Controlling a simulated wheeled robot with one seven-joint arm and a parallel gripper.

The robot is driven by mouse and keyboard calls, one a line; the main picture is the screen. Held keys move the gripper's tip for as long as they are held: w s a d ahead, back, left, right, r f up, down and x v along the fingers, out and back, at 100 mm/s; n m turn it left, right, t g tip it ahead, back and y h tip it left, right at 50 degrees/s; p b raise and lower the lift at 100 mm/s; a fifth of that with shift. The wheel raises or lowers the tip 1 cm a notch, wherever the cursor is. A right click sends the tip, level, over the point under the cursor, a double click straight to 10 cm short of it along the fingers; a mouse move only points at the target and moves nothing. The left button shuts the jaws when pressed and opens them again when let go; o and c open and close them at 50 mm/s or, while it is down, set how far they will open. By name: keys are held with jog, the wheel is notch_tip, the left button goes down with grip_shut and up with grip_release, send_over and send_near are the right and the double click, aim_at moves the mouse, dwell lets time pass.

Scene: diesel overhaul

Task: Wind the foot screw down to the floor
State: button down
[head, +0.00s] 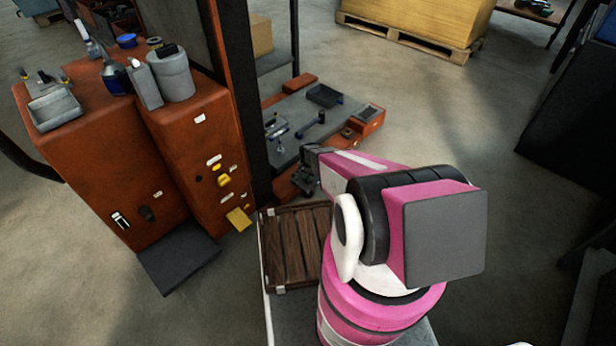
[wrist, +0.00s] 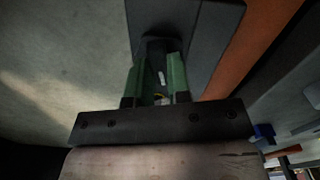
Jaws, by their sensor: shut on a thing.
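My gripper (wrist: 159,72) shows in the wrist view with its two green fingers closed around a dark part, which I take to be the foot screw (wrist: 158,46). Its top shows between the fingertips; its lower end and any gap to the floor are hidden. A small pale mark and a bit of yellow show between the fingers. In the head view my gripper (head: 306,183) is low beside the near edge of the orange machine base (head: 285,190). The screw itself cannot be made out there.
A dark upright post (head: 240,90) stands left of my gripper. Orange cabinets (head: 95,150) with bottles and cans stand further left. A slatted wooden board (head: 295,245) lies in front of the base. Open concrete floor (head: 440,120) lies to the right.

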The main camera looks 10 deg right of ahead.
jog(key=shift+m, duration=0.4)
jog(key=m, duration=0.4)
jog(key=shift+f, duration=0.1)
jog(key=shift+m, duration=0.4)
jog(key=m, duration=0.4)
jog(key=shift+f, duration=0.1)
